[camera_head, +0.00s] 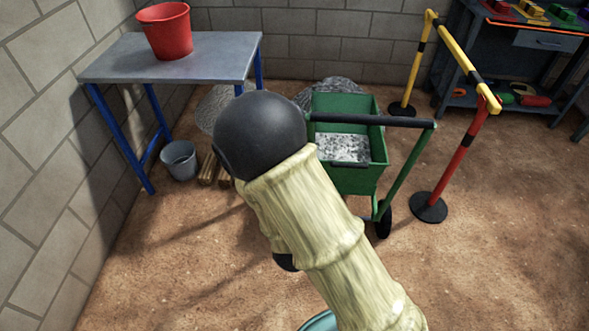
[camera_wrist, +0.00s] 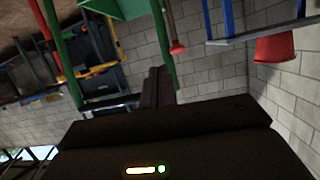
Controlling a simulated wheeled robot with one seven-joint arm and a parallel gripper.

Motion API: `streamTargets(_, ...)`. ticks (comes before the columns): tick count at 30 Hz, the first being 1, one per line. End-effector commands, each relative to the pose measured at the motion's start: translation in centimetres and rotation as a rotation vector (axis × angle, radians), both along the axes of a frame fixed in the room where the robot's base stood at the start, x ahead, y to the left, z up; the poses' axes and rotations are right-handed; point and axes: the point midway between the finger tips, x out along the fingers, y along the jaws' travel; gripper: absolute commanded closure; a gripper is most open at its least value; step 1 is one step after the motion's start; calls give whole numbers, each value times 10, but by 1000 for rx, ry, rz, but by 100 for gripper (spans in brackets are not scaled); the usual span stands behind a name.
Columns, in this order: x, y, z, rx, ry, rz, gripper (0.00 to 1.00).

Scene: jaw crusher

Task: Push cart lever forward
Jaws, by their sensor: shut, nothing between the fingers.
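The green cart (camera_head: 330,178) stands ahead with its dark push bar (camera_head: 373,121) toward me and grey material inside. Part of its green body (camera_wrist: 115,9) shows at the top of the wrist view.
A blue-legged table (camera_head: 200,62) with a red bucket (camera_head: 167,30) stands at the left wall, with a grey bucket (camera_head: 180,159) beneath it. A red and yellow barrier (camera_head: 459,125) is right of the cart. A workbench (camera_head: 535,50) stands behind. Bare ground lies at right.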

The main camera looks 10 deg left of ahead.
Motion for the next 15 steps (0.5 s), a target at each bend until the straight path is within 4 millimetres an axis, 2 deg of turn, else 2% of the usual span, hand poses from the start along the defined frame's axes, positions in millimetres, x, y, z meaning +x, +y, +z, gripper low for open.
streamTargets(3, 9, -23, -1, 47, 153, -36, 100)
streamTargets(7, 8, -44, -1, 81, 320, -41, 100)
streamTargets(11, 1, -67, 6, 100, 469, -27, 100)
streamTargets(15, -15, -94, 18, 98, 613, -3, 100)
